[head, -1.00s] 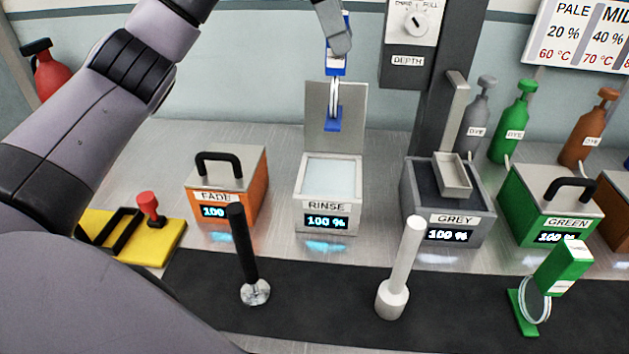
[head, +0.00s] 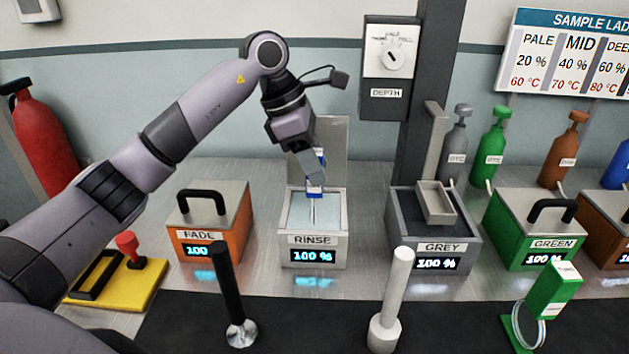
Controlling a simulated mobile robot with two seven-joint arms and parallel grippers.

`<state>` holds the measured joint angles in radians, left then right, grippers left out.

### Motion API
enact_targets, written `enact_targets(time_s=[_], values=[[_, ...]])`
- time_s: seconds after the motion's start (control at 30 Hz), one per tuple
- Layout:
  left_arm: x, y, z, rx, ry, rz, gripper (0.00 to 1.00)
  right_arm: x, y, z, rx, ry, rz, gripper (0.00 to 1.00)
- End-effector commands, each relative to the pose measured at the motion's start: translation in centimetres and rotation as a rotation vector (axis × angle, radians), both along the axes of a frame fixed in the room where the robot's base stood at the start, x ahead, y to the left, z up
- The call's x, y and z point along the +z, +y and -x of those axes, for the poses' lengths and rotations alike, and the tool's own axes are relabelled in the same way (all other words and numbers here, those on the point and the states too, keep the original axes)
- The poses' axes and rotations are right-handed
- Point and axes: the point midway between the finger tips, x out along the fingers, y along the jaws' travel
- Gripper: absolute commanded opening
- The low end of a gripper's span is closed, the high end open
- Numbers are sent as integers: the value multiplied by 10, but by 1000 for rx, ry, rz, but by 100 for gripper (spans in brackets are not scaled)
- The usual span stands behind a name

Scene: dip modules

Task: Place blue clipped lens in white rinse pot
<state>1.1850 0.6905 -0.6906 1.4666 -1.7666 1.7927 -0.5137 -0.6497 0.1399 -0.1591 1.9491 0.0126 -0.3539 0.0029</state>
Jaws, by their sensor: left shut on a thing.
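My left gripper (head: 312,172) is shut on the blue clip (head: 315,189) and points down over the white rinse pot (head: 314,240). The clip hangs upright at the pot's opening. Its lens shows only as a thin edge-on line (head: 313,211) against the pale liquid, seemingly lowered into the pot. The lens's lower end cannot be made out. The pot's lid stands open behind it. My right gripper is not in view.
The lidded orange FADE pot (head: 208,222) stands left of the rinse pot, the grey pot (head: 436,237) to its right. A black post (head: 228,290), a white post (head: 393,300) and a green clipped lens (head: 540,305) stand in front.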

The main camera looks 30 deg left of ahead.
Motion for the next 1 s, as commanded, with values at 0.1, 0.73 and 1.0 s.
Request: enact_targets(time_s=[0.1,0.73,1.0], values=[[-7,0,0,0,0,0,0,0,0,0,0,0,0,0],[-44,0,0,0,-1,0,0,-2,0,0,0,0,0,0],[-43,0,0,0,0,0,68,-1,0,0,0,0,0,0]])
